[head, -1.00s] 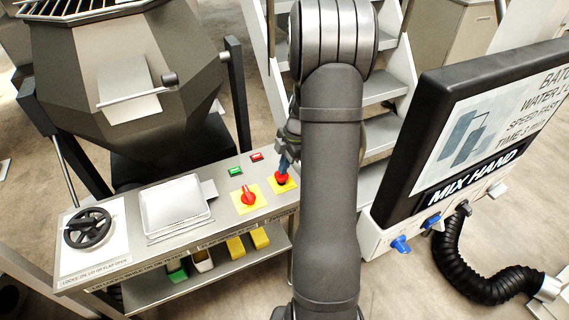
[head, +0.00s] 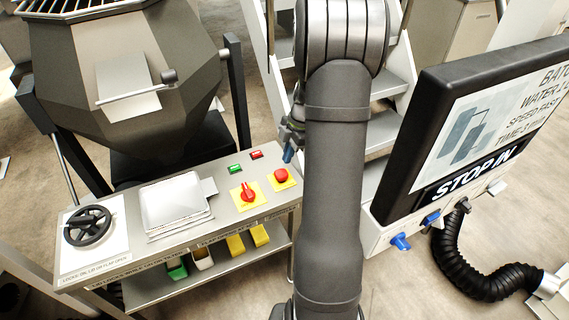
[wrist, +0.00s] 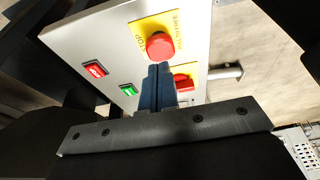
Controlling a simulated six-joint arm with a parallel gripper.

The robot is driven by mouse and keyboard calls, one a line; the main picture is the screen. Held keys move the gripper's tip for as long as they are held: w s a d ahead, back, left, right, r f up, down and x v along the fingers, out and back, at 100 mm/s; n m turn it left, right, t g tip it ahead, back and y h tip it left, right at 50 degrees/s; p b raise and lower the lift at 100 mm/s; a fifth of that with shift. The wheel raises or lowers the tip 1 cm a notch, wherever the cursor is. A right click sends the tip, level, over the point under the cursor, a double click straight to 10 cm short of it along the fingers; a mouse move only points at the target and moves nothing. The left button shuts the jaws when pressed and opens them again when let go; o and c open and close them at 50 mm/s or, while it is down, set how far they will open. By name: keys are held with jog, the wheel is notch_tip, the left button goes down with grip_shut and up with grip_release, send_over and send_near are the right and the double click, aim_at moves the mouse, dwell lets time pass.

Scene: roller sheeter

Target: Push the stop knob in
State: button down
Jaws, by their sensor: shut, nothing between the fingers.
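The stop knob (head: 281,175) is a red mushroom button on a yellow plate at the right end of the grey control panel. It also shows in the wrist view (wrist: 159,45), just beyond my fingertips. My gripper (head: 288,153) is shut and empty, its blue fingers up and to the right of the knob in the head view and apart from it. In the wrist view the shut fingers (wrist: 157,72) point towards the knob. The screen (head: 478,173) at the right reads "STOP IN". My arm hides part of the gripper in the head view.
A red rotary switch (head: 248,192) sits left of the knob. A green button (head: 235,169) and a small red button (head: 257,155) lie behind them. A metal tray (head: 175,205) and a black handwheel (head: 88,226) are further left. White steps (head: 385,85) stand behind my arm.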

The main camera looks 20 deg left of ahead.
jog(key=v, duration=0.5)
jog(key=shift+r, duration=0.3)
dwell(2.1)
